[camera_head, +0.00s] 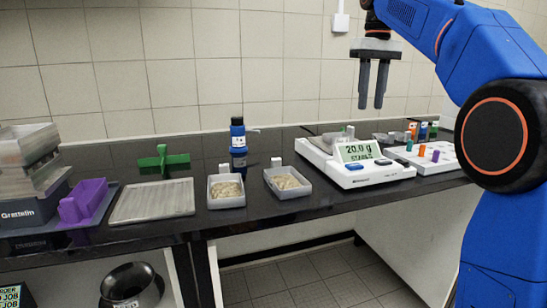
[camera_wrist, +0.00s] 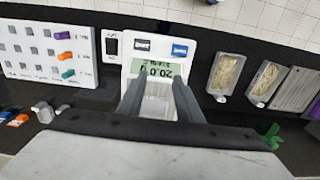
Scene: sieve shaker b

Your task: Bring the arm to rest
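My gripper (camera_head: 371,104) hangs in the air above the bench, pointing down, at the upper right of the head view. Its two fingers are apart with nothing between them. In the wrist view the open gripper (camera_wrist: 158,88) has its fingers on either side of the view of a pale container (camera_wrist: 155,107), which lies below on the white scale. The scale (camera_head: 362,174) stands under my gripper and its display reads 20.0 g; it also shows in the wrist view (camera_wrist: 160,48).
Two trays of grainy material (camera_head: 226,201) (camera_head: 288,193) and a flat metal tray (camera_head: 152,201) lie left of the scale. A white rack (camera_wrist: 46,50) with colored pieces is beside the scale.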

